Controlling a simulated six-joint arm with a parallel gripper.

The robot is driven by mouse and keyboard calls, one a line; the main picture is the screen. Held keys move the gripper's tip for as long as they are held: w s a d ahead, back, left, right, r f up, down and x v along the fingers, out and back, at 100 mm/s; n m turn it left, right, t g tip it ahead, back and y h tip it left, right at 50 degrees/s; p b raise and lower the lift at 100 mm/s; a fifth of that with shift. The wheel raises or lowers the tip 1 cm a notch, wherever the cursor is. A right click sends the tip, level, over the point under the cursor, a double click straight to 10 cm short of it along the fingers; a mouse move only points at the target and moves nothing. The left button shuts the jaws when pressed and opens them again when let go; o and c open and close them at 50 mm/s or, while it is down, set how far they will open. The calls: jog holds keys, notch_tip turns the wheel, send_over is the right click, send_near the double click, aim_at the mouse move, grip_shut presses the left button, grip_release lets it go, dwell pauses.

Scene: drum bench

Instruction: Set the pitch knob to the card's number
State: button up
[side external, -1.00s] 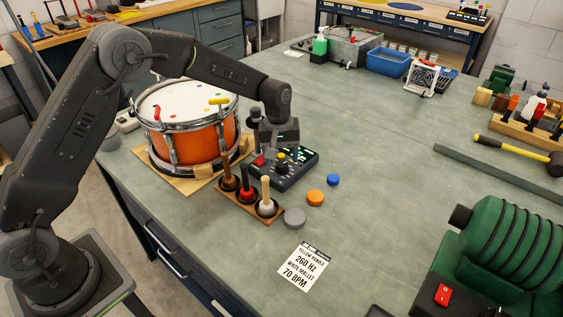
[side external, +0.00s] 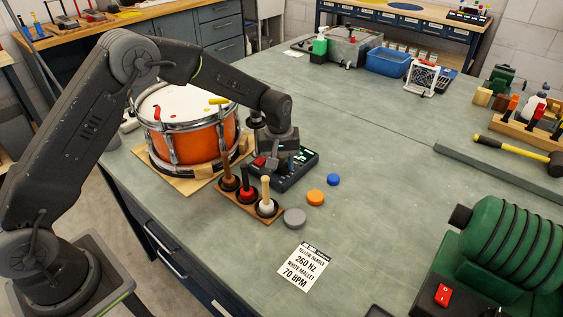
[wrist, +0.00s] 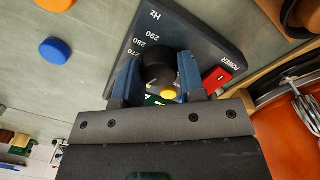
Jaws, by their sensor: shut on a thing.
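The dark control box (side external: 292,178) with the pitch knob sits on the bench, just right of the drum. In the wrist view the black knob (wrist: 156,68) is between the two blue fingers of my gripper (wrist: 160,78), which is shut on it. The scale beside it reads 270, 280, 290 and Hz (wrist: 154,14); lower numbers are hidden. I cannot tell which number the knob points at. A yellow round cap (wrist: 168,93) shows by the knob. The card (side external: 303,267) on the bench reads yellow handle, 260 Hz, white mallet, 70 BPM.
A red power switch (wrist: 217,80) is close to one finger. The orange drum (side external: 190,140) stands left of the box, and a wooden rack (side external: 247,208) with upright mallets stands in front. Grey, orange (side external: 315,198) and blue discs lie nearby. The bench's middle is clear.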

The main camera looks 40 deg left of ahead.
jog(key=shift+c, duration=0.7)
jog(key=shift+m, duration=0.3)
jog(key=shift+w+m, duration=0.1)
jog(key=shift+m, duration=2.4)
jog(key=o, duration=0.9)
jog(key=shift+r, duration=0.1)
jog(key=r, duration=1.3)
jog(key=shift+a+r, duration=0.35)
jog(key=shift+a, duration=0.05)
